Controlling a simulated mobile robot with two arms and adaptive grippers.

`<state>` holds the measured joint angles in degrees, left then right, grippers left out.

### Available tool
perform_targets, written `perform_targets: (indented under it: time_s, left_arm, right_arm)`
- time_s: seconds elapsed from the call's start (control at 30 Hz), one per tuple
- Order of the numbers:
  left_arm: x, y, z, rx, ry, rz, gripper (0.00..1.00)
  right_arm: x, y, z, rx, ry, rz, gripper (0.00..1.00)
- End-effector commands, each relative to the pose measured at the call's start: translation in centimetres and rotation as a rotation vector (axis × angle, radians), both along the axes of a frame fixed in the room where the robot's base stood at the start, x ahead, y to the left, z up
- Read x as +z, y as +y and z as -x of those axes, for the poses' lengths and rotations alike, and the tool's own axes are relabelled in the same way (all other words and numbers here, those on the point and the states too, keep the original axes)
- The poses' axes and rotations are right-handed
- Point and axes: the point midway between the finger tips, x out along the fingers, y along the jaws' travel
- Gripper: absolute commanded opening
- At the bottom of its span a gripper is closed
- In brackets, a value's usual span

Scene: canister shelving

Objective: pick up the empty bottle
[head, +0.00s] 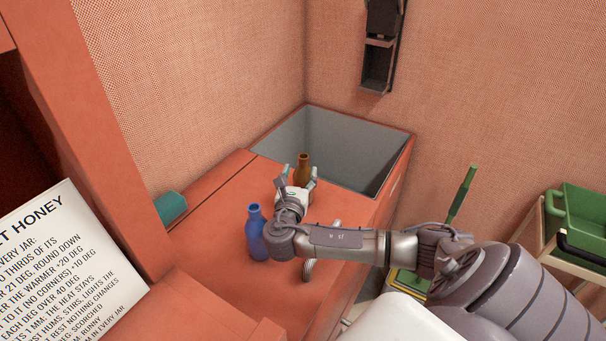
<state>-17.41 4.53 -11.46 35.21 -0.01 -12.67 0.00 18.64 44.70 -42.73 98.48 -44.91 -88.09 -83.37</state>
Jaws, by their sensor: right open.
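A brown bottle (302,165) stands upright on the red-orange counter, close to the edge of the grey recess. My right gripper (300,174) is open, with its fingertips pointing at the brown bottle. The gripper hides the bottle's lower part, and I cannot tell whether the fingers touch it. A blue bottle (257,235) stands upright to the left of my right wrist. I cannot see whether either bottle is empty. My left gripper is not in view.
The open grey recess (325,145) lies behind the brown bottle. A teal object (171,207) sits at the counter's left. A printed honey sign (65,265) stands at lower left. A green bin (580,215) is on a cart at right.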

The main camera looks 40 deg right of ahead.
Motion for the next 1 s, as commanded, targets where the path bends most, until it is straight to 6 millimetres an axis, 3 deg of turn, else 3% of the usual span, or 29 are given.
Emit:
perform_targets:
  time_s: [0.13, 0.3, 0.6, 0.93, 1.0]
  left_arm:
    - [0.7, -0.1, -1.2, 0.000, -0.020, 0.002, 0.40]
    - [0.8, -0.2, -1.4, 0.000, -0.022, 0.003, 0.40]
    - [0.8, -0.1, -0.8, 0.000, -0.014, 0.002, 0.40]
    - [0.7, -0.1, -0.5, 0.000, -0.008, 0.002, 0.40]
    - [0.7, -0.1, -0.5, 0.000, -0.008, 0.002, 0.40]
  right_arm:
    - [0.3, -1.9, -1.2, -0.003, 0.000, 0.003, 0.61]
    - [0.1, -3.5, -2.5, -0.001, 0.000, 0.000, 0.61]
    - [-0.1, -3.9, -2.7, 0.000, 0.001, -0.001, 0.59]
    - [-0.1, -3.9, -2.7, 0.000, 0.001, 0.000, 0.04]
    - [-0.1, -3.9, -2.7, 0.000, 0.001, 0.000, 0.00]
